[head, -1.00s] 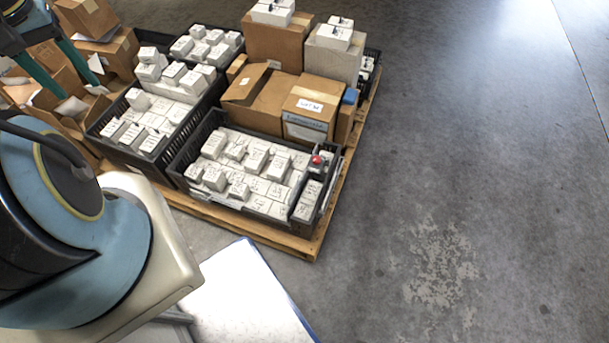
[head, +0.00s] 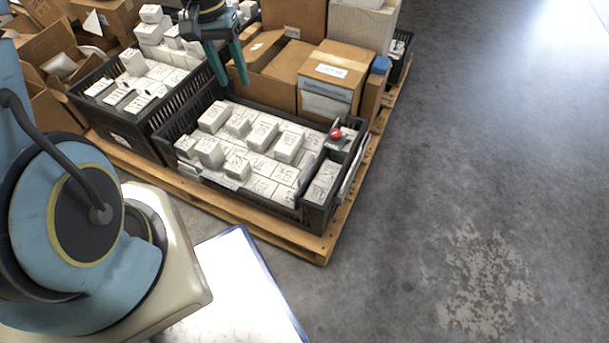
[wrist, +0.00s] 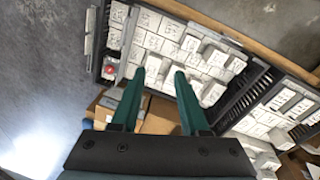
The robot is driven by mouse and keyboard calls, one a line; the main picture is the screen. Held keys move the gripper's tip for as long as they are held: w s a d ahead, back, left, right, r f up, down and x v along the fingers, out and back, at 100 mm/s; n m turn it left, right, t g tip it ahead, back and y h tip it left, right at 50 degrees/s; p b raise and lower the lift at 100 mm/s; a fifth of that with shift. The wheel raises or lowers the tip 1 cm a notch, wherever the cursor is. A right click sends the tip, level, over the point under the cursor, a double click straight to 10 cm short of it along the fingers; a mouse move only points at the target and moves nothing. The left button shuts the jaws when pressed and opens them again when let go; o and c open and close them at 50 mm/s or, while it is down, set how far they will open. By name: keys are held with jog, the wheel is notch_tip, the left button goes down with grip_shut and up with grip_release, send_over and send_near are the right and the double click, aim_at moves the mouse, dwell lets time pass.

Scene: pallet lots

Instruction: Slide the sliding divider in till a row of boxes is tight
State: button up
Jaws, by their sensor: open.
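The sliding divider, with its red knob (head: 336,134), stands near the right end of a black slotted crate (head: 316,216). White boxes (head: 263,136) fill the crate to the left of the divider, some stacked on others. White boxes (head: 322,181) also lie on its right side. I cannot tell whether the divider touches the row. My gripper (head: 232,80) is open and empty, above the back left of the crate and apart from the divider. In the wrist view my gripper (wrist: 159,72) points towards the boxes, and the red knob (wrist: 110,69) is left of the fingers.
The crate sits on a wooden pallet (head: 318,245). Cardboard boxes (head: 340,65) stand close behind it. Another black crate of white boxes (head: 125,130) is to its left. A white panel with a blue edge (head: 235,285) lies in front. The floor to the right is clear.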

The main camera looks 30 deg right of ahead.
aim_at(306, 165)
jog(key=s+d+f+m+b, duration=0.1)
jog(key=s+d+f+b, duration=0.2)
jog(key=f+b, duration=0.2)
jog(key=s+d+f+m+g+b, duration=0.1)
jog(key=d+f+b, duration=0.3)
jog(key=f, duration=0.8)
jog(key=s+d+f+m+b, duration=0.1)
jog(key=s+d+f+b, duration=0.3)
jog(key=f, duration=0.5)
jog(key=shift+s+d+f+b, duration=0.25)
jog(key=shift+s+b, duration=0.05)
jog(key=shift+b, duration=0.85)
grip_shut()
